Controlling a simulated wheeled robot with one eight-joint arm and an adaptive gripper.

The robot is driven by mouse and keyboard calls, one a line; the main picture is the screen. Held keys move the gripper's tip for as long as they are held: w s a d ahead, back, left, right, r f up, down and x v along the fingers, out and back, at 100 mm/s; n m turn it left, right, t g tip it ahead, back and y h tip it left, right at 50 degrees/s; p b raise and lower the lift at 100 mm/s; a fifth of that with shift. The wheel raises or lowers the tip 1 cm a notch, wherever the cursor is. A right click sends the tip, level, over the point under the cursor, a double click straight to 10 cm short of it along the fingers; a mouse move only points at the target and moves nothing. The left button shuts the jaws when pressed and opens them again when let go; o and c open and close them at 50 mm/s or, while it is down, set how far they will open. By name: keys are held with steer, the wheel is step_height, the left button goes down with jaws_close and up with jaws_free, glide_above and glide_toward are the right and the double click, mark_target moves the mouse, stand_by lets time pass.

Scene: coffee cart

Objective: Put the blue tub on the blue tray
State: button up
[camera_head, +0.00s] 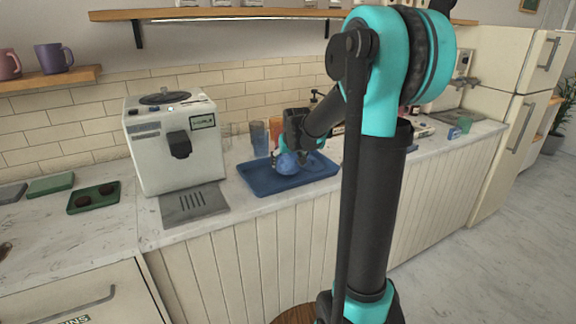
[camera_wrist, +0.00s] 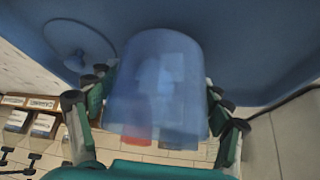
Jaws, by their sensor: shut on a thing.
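The blue tub (camera_head: 287,164) is held by my gripper (camera_head: 291,156) over the blue tray (camera_head: 256,185) on the counter, in the head view. The gripper is shut on the tub, with fingers on both sides of it. In the wrist view the see-through blue tub (camera_wrist: 158,85) fills the middle, between the fingers. The tray (camera_wrist: 245,45) spreads behind it across the top of that view. I cannot tell whether the tub's base touches the tray.
A white coffee machine (camera_head: 170,140) stands left of the tray, with a grey drip tray (camera_head: 192,205) in front. A blue cup (camera_head: 259,138) and an orange cup (camera_head: 276,125) stand behind the tray. A green tray (camera_head: 108,198) with dark round things lies at far left.

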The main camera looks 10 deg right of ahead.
steer(key=shift+f, duration=0.55)
steer(key=o, duration=1.6)
steer(key=shift+f, duration=0.1)
steer(key=shift+c, duration=0.2)
steer(key=v, duration=1.2)
steer(key=s+d+f+g, duration=0.1)
steer(key=s+f, duration=0.9)
steer(key=s, duration=0.3)
steer(key=s+d+f+g, duration=0.1)
steer(key=s+f, duration=1)
steer(key=s, duration=0.2)
